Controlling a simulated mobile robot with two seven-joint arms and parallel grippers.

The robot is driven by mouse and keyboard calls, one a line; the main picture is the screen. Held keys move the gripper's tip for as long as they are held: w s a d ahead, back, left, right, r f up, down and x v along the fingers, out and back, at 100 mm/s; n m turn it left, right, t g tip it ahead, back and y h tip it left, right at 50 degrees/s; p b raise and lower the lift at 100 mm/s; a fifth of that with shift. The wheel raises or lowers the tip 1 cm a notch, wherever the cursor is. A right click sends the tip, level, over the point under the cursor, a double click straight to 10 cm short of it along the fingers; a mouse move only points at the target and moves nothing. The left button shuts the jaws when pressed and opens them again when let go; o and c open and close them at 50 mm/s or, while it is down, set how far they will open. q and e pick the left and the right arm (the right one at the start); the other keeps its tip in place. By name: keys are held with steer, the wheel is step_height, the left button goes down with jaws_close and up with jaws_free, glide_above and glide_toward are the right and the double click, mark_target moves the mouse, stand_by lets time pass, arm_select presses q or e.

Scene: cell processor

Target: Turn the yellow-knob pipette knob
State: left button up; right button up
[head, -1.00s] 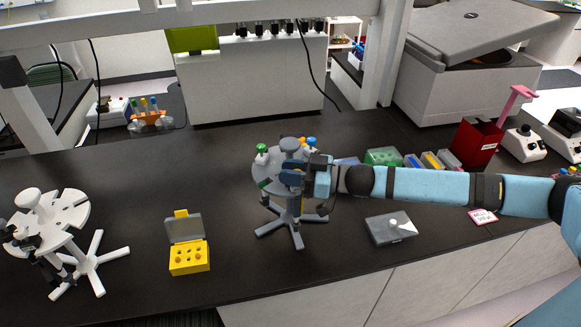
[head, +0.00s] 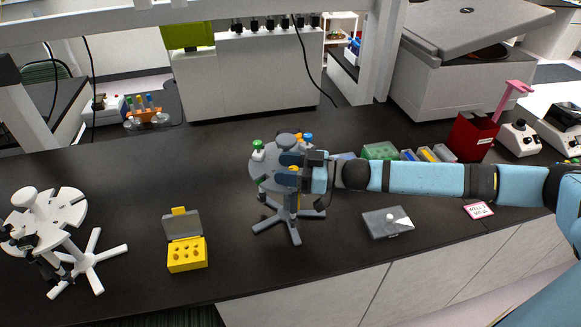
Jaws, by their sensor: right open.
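A grey round pipette rack (head: 262,176) on a star-shaped foot stands in the middle of the dark bench. A yellow knob (head: 294,169) shows at the rack's front right, with its pipette body mostly hidden behind my gripper. My right gripper (head: 286,171) comes in from the right at the rack, its dark blue fingers apart, one above and one below the yellow knob in the picture. I cannot tell whether they touch it. A green-knob pipette (head: 257,148) hangs at the rack's left, and a blue-knob pipette (head: 308,138) at its back right. My left gripper is out of view.
A yellow tube box (head: 187,262) with its lid up stands left of the rack. A white rack (head: 70,205) is at far left. A grey flat case (head: 380,224) lies at right, below my right arm. Coloured boxes (head: 380,151) sit behind the arm.

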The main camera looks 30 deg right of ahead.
steer(key=b+v, duration=0.4)
steer(key=v, duration=0.9)
steer(key=shift+s+d, duration=0.3)
